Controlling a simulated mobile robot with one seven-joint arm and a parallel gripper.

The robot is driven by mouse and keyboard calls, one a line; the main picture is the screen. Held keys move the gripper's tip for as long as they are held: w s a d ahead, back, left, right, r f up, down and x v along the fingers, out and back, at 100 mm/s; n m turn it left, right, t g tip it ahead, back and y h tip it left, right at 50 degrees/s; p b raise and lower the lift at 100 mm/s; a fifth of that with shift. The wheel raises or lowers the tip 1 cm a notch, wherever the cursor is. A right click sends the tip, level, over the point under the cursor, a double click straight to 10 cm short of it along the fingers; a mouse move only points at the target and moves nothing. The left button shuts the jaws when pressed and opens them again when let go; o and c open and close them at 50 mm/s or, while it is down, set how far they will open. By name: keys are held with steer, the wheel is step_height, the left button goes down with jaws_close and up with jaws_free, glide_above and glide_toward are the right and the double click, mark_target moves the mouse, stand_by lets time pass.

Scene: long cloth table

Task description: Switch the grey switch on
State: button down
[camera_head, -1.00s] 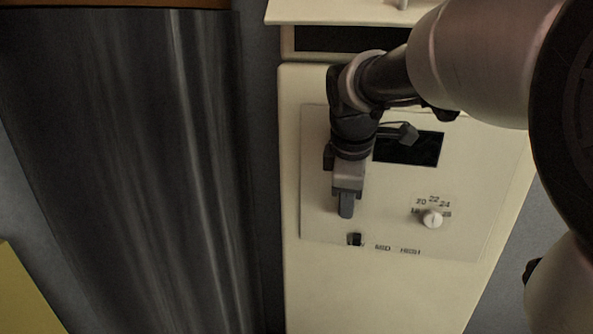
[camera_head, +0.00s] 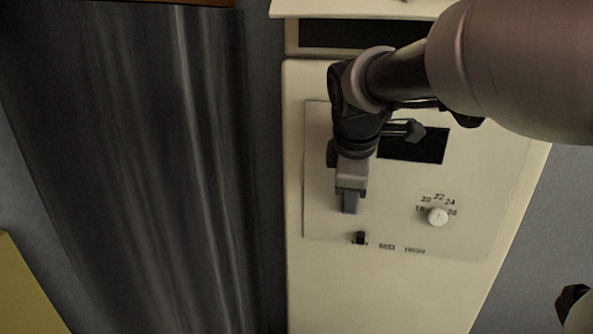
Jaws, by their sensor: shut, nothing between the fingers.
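My gripper (camera_head: 350,204) is shut and empty, its grey fingers pointing down the picture over the cream control panel (camera_head: 460,150). A small dark switch (camera_head: 360,238) sits on the lower left of the panel, just below the fingertips in the picture. It stands left of the printed MID and HIGH labels. A gap shows between the fingertips and this switch. No clearly grey switch shows; my gripper and wrist hide part of the panel's left side.
A white round dial (camera_head: 437,217) with numbers around it is on the panel's right. A black display (camera_head: 417,145) is above it, partly behind my wrist. A dark cloth-like surface (camera_head: 120,150) lies to the left. A yellow edge (camera_head: 25,290) shows at lower left.

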steer(key=shift+w+d+r, duration=0.1)
steer(key=shift+w+r, duration=0.05)
steer(key=shift+r, duration=0.35)
steer(key=p+v, duration=0.1)
steer(key=v, duration=1)
steer(key=shift+s+r, duration=0.3)
